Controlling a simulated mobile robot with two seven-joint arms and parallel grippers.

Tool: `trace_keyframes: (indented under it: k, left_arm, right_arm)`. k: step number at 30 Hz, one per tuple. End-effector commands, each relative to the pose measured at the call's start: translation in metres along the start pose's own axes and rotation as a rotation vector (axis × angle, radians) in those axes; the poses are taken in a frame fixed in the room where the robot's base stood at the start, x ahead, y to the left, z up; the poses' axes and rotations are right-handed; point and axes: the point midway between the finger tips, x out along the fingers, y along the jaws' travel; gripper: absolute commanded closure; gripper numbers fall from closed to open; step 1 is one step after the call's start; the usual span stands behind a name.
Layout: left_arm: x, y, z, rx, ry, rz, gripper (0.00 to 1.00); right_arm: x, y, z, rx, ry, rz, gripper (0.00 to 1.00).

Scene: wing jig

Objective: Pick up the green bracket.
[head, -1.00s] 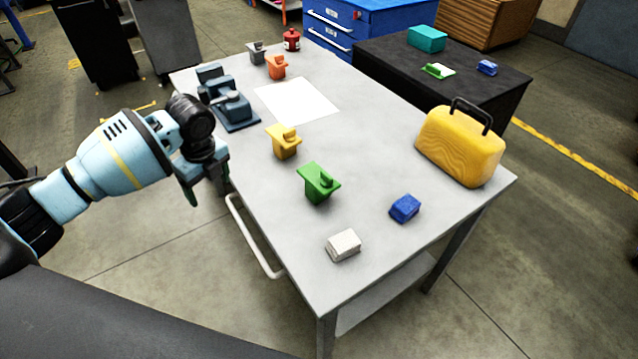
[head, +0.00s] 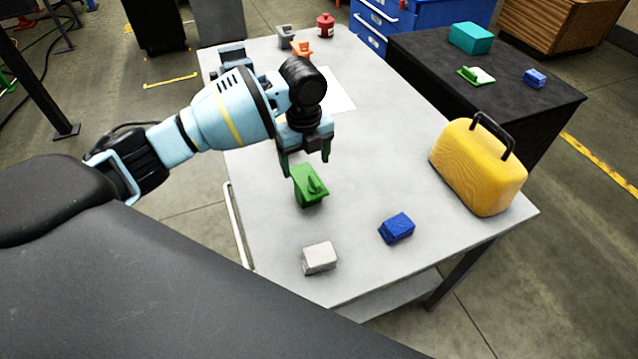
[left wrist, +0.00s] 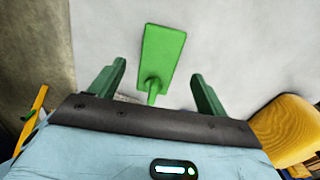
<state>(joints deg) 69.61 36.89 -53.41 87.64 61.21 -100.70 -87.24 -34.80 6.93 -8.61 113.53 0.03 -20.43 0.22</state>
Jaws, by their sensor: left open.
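The green bracket (head: 310,188) stands on the grey table (head: 375,185), with its small upright knob on top. My left gripper (head: 305,160) is open and empty above the table, just behind the bracket in the head view. In the left wrist view, the bracket (left wrist: 163,52) shows ahead of and between the two green fingers (left wrist: 158,72), with free space on both sides. The fingers do not appear to touch it. My right gripper is in neither view.
A white block (head: 320,258) and a blue block (head: 397,228) lie in front of the bracket. A yellow case (head: 478,168) stands at the table's right edge. Orange (head: 302,48) and grey (head: 286,36) brackets stand at the back. The table's middle right is clear.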

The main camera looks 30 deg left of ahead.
Motion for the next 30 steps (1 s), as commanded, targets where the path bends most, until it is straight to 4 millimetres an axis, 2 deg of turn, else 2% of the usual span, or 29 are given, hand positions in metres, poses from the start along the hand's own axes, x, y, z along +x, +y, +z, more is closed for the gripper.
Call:
trace_keyframes:
  k: [5, 12, 17, 27, 30]
  left_arm:
    - [0.003, 0.0, 0.0, 0.0, 0.001, 0.001, 0.24]
    - [0.026, 0.0, -0.001, -0.001, 0.002, 0.001, 0.24]
    - [0.028, 0.0, -0.001, 0.0, 0.0, 0.0, 0.24]
    - [0.07, 0.0, -0.003, 0.0, 0.001, 0.002, 0.24]
    - [0.077, -0.001, -0.003, 0.0, 0.0, 0.0, 0.24]
  right_arm:
    - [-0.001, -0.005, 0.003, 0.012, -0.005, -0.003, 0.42]
    - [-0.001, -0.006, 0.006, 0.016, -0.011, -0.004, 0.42]
    - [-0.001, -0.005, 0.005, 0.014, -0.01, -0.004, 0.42]
    - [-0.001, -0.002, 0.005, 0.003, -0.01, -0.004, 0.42]
    - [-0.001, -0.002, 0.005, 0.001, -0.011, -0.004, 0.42]
